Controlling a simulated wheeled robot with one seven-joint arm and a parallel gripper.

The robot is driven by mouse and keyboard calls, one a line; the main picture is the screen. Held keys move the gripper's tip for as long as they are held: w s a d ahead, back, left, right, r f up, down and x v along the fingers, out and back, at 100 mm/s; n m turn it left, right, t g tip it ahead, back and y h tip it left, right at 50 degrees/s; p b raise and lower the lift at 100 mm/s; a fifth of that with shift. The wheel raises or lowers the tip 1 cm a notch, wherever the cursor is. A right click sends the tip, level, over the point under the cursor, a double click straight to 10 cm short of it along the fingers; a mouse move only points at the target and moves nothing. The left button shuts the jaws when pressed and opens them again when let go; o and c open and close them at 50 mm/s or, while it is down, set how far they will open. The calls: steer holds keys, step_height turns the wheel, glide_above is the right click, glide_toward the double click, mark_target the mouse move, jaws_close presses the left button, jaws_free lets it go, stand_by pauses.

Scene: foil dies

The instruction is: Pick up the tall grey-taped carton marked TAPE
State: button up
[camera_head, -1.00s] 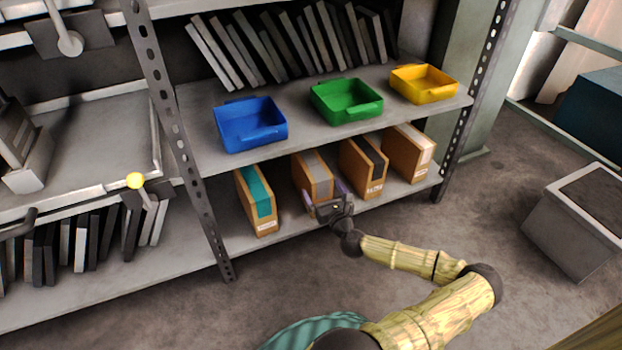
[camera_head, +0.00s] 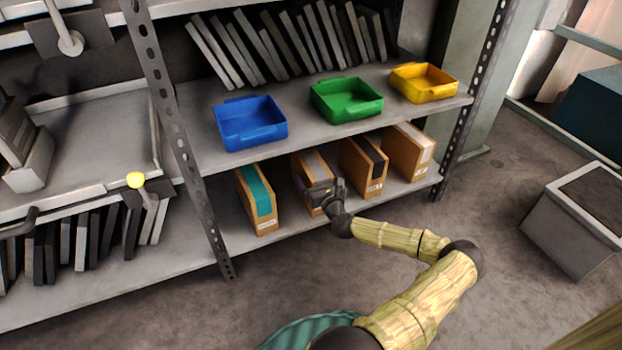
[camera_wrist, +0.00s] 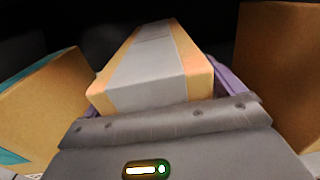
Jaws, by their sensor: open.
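The grey-taped carton (camera_head: 309,164) stands on the lower shelf, third from the right among the cardboard cartons. In the wrist view the grey-taped carton (camera_wrist: 150,62) is straight ahead, grey tape running along its top. My gripper (camera_head: 318,190) is at its front end and hides part of its front face. In the wrist view my open gripper (camera_wrist: 163,80) has purple fingers showing on both sides of the carton. I cannot tell whether they touch it. The TAPE marking cannot be read here.
A teal-taped carton (camera_head: 257,200) stands to the left. A dark-taped carton (camera_head: 363,167) and a pale-taped carton (camera_head: 409,153) stand to the right. The upper shelf (camera_head: 300,120) with blue, green and yellow bins hangs above. A perforated post (camera_head: 175,130) stands left.

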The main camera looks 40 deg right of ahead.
stand_by(0.3)
steer(key=c, duration=1.5)
steer(key=shift+r, duration=0.15)
step_height(320, 180, up, 10)
steer(key=p, duration=0.6)
